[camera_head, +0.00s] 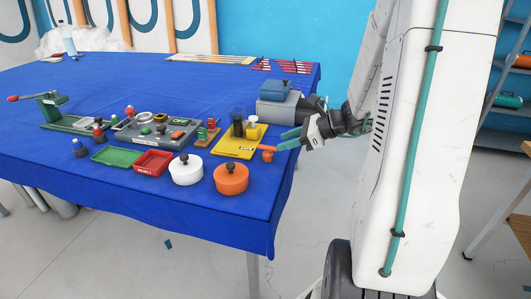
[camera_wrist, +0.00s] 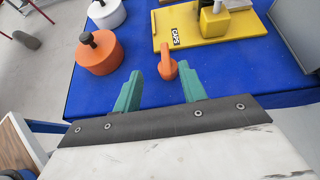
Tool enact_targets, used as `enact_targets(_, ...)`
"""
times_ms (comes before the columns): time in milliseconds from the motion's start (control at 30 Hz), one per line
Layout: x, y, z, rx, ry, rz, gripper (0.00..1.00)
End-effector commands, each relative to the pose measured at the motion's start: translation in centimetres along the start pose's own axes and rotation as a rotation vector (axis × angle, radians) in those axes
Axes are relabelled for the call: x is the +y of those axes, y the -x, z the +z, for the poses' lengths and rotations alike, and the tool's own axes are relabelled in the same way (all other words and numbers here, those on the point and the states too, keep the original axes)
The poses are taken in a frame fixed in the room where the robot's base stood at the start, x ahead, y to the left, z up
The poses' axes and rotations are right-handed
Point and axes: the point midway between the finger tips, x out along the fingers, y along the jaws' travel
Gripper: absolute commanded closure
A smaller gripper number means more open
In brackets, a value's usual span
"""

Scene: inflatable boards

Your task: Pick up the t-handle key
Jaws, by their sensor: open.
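An orange piece with a bar-like top, which looks like the t-handle key (camera_head: 267,151), stands on the blue table near its right edge, in front of the yellow board. In the wrist view the orange key (camera_wrist: 167,66) shows just beyond and between the fingertips. My gripper (camera_head: 289,139) is open, its teal fingers pointing left at the key from the table's right side. In the wrist view my gripper (camera_wrist: 160,82) holds nothing. I cannot tell whether a finger touches the key.
The yellow board (camera_head: 236,147) with its blocks lies right behind the key. A grey-blue box (camera_head: 278,104) stands farther back. An orange round pot (camera_head: 231,179) and a white one (camera_head: 186,170) stand to the left.

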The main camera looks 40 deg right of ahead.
Motion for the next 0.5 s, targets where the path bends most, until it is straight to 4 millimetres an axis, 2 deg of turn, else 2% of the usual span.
enact_targets(100, -0.7, -0.6, -0.5, -0.010, -0.035, -0.019, 0.58)
enact_targets(267, -0.7, -2.5, -0.5, -0.010, -0.036, -0.017, 0.58)
enact_targets(500, -0.8, -5.9, -0.9, -0.008, -0.033, -0.015, 0.58)
